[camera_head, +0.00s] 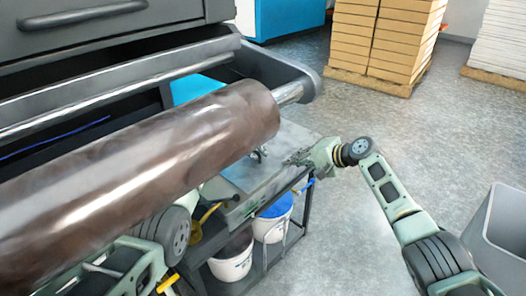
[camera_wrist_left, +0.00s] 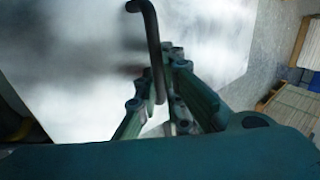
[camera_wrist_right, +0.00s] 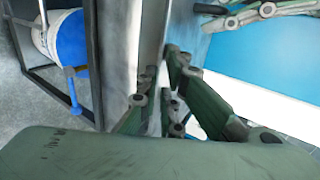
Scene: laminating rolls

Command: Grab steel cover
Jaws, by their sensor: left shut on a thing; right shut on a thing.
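The steel cover (camera_head: 258,168) is a flat grey metal sheet below the end of the large brown roll, partly hidden by it. The left wrist view shows its shiny face (camera_wrist_left: 75,75) and a dark bent handle (camera_wrist_left: 152,40). My left gripper (camera_wrist_left: 160,85) is shut on that handle; in the head view the roll hides most of it. My right gripper (camera_head: 305,157) is at the cover's right end. In the right wrist view its fingers (camera_wrist_right: 162,82) are closed on the cover's edge (camera_wrist_right: 148,35), seen nearly edge-on.
The brown roll (camera_head: 150,165) sits above my left arm. Buckets (camera_head: 272,222) stand on a dark rack under the cover. A grey bin (camera_head: 500,235) is at right. Stacked boxes (camera_head: 385,40) stand at the back. The floor at centre right is clear.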

